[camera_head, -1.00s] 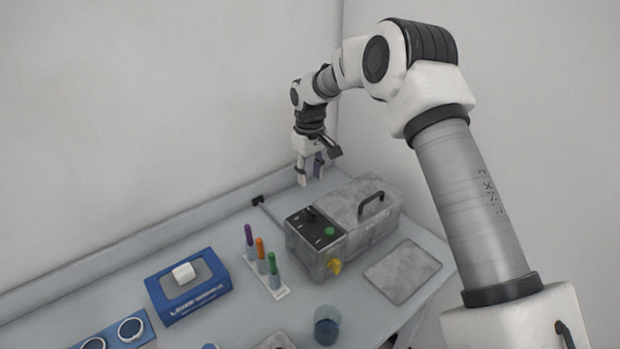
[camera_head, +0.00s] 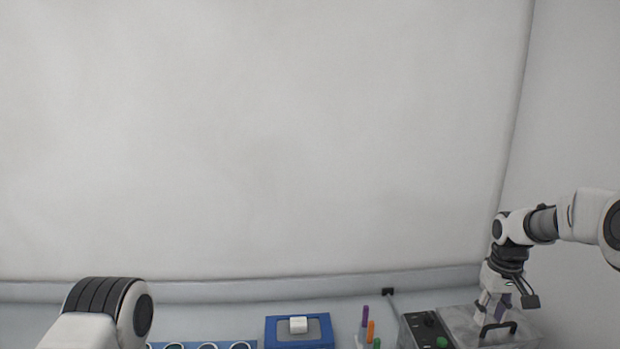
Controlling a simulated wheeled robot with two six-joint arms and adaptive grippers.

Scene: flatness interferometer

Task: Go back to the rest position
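My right gripper (camera_head: 492,304) hangs pointing down at the right of the head view. It appears over or just behind the grey metal box (camera_head: 462,322) with the black handle. I cannot tell whether it touches the box. Its fingers are partly behind the handle, and their gap is too small to judge. Part of my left arm (camera_head: 95,315) shows at the lower left; its gripper is out of view.
A blue box (camera_head: 273,330) with a white block (camera_head: 298,325) stands on the bench. Left of it is a blue rack (camera_head: 250,346) with round openings. Several coloured tubes (camera_head: 364,318) stand between the blue box and the metal box. Walls bound the back and right.

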